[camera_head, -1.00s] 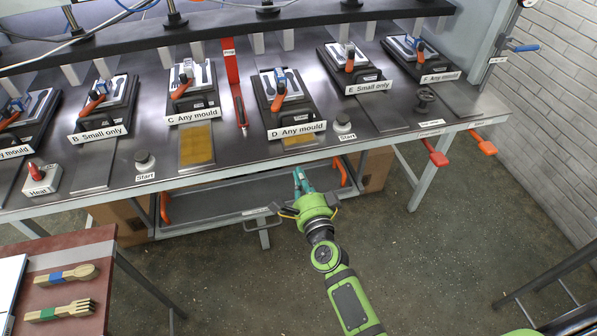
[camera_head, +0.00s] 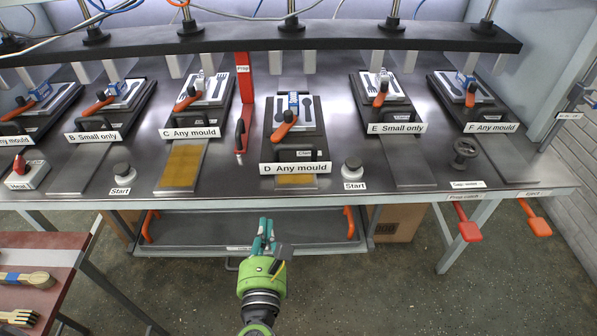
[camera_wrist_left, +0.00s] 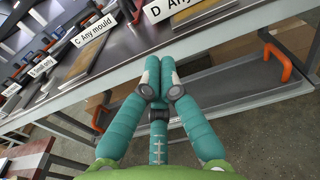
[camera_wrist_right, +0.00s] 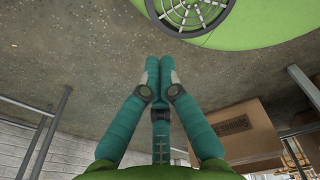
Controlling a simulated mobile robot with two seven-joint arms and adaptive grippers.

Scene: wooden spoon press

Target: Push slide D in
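Slide D (camera_head: 309,135) is a black plate on the press table, with a metal mould, a blue part and an orange lever on top. Its "D Any mould" label (camera_head: 295,168) stands nearer the table's front edge than the labels of C and E. A strip of its yellow-brown track (camera_head: 296,180) shows in front. My left gripper (camera_head: 264,228) is below and in front of the table edge, clear of slide D, its fingers together and empty. The left wrist view shows the fingers (camera_wrist_left: 161,75) touching. My right gripper (camera_wrist_right: 159,68) is shut and empty over the floor.
Slides C (camera_head: 207,110) and E (camera_head: 385,105) flank D. A Start button (camera_head: 352,168) stands right of D, and a red Prop bar (camera_head: 245,105) left of it. A grey tray with orange handles (camera_head: 350,222) hangs under the table. A spoon table (camera_head: 50,265) is at left.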

